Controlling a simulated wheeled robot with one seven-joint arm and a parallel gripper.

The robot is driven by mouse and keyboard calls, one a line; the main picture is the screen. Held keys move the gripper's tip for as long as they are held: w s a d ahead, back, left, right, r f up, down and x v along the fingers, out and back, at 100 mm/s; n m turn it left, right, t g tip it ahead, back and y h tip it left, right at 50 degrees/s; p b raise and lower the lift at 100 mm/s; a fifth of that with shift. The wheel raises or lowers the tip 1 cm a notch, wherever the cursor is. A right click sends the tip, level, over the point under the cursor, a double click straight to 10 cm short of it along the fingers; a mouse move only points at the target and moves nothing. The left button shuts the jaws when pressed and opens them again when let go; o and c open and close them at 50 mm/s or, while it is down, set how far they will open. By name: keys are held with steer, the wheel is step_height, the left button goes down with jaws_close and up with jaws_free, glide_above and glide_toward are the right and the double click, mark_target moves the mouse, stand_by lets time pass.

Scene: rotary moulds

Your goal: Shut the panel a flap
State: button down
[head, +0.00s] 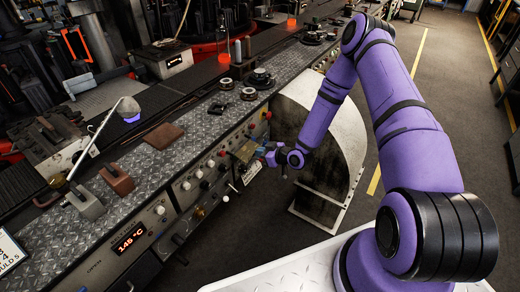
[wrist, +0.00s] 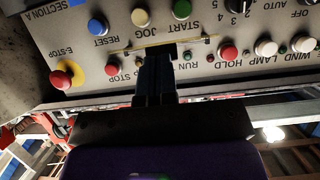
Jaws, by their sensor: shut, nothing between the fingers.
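The panel (wrist: 240,22) is a pale control face with buttons and the words SECTION A; it shows upside down in the wrist view. A small yellowish flap (head: 243,152) is on the bench front in the head view and looks to stick out from it. In the wrist view a thin yellow-edged strip (wrist: 128,49), likely the flap seen edge-on, crosses the panel by the JOG and START buttons. My gripper (head: 264,157) is shut and empty, close by the flap. Its dark fingers (wrist: 158,58) overlap the strip; contact and the flap's exact angle cannot be told.
A red emergency stop (wrist: 66,75) on a yellow disc is left of my fingers in the wrist view. A curved grey guard (head: 318,140) stands beside my forearm. Handles and loose parts lie on the tread-plate bench top (head: 185,118). The floor (head: 445,100) at right is clear.

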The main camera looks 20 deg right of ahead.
steer(key=w+a+f+t+y, duration=0.3)
steer(key=f+t, duration=0.3)
steer(key=f, duration=0.3)
steer(key=shift+w+y, duration=0.5)
steer(key=shift+y, duration=0.3)
steer(key=shift+f, duration=0.15)
stand_by(0.3)
